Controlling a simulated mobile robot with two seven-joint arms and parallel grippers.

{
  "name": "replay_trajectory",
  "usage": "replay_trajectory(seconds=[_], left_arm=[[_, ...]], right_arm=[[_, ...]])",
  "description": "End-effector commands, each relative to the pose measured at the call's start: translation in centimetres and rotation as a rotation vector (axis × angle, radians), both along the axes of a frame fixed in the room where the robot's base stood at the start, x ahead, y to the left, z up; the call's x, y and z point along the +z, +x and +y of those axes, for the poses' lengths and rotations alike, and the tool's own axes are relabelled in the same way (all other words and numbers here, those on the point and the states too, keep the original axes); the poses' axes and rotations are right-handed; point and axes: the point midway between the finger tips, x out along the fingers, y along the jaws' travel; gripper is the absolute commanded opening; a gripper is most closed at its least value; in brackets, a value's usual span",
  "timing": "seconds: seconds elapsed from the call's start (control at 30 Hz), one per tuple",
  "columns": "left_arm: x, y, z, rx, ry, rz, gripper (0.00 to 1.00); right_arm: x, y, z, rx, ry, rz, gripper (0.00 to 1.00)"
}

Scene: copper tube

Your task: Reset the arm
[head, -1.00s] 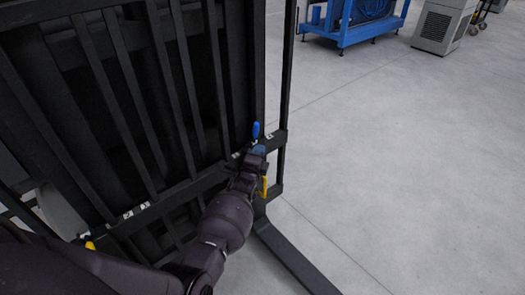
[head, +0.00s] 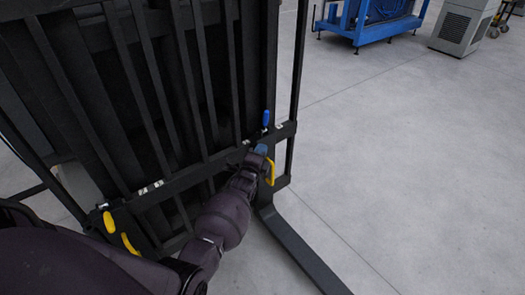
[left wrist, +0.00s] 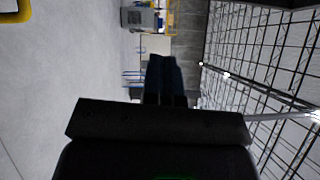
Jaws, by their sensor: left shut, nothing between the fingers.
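My left arm reaches up from the bottom of the head view to the black slatted rack (head: 155,190). Whether the gripper touches the rack cannot be told. My right gripper is not in view.
More yellow handles (head: 109,222) are at the rack's lower left. A long black fork (head: 300,250) runs along the floor. A blue frame (head: 368,22) and a grey cabinet (head: 463,26) stand at the back. The grey floor (head: 415,150) on the right is clear.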

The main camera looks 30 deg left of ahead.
Motion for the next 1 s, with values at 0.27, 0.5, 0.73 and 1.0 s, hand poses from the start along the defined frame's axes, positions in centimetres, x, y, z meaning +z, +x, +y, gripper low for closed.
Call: replay_trajectory(seconds=[0.27,0.5,0.73,1.0], left_arm=[[0.0,0.0,0.0,0.0,0.0,0.0,0.0],[0.0,0.0,0.0,0.0,-0.005,-0.001,0.0],[-0.7,0.0,0.2,0.0,-0.205,-0.003,0.0],[4.2,1.2,-1.0,-0.023,-0.674,-0.086,0.0]], right_arm=[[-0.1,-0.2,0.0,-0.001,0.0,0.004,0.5],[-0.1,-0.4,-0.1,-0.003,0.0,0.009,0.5],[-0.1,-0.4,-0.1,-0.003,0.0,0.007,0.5],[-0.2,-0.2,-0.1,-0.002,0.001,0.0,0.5]])
